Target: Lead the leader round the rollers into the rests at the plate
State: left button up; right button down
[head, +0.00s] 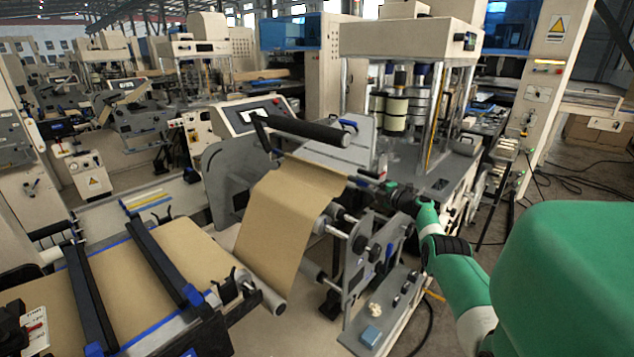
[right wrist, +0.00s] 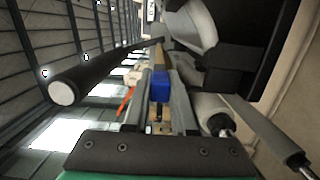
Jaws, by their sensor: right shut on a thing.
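The kraft leader (head: 290,208) is a brown sheet that rises from a lower roller (head: 268,296) to a top edge in mid-picture of the head view. My right gripper (head: 368,186) is at the right end of that edge, with its green wrist to the right. In the right wrist view its two grey fingers (right wrist: 158,105) are shut on a blue end piece (right wrist: 161,84), seemingly of the leader's edge bar. The brown strip beyond it is narrow and partly hidden. I cannot make out the rests clearly. My left gripper is out of view.
A black roller (head: 305,130) stands above the leader; it shows in the wrist view (right wrist: 100,75) left of my fingers. Pale rollers (right wrist: 212,112) lie right of them. A grey side plate (head: 358,255) with knobs stands below my right gripper. Kraft web (head: 150,275) lies at lower left under dark bars.

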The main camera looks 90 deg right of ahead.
jog(key=shift+f+b, duration=0.8)
jog(key=shift+f, duration=0.2)
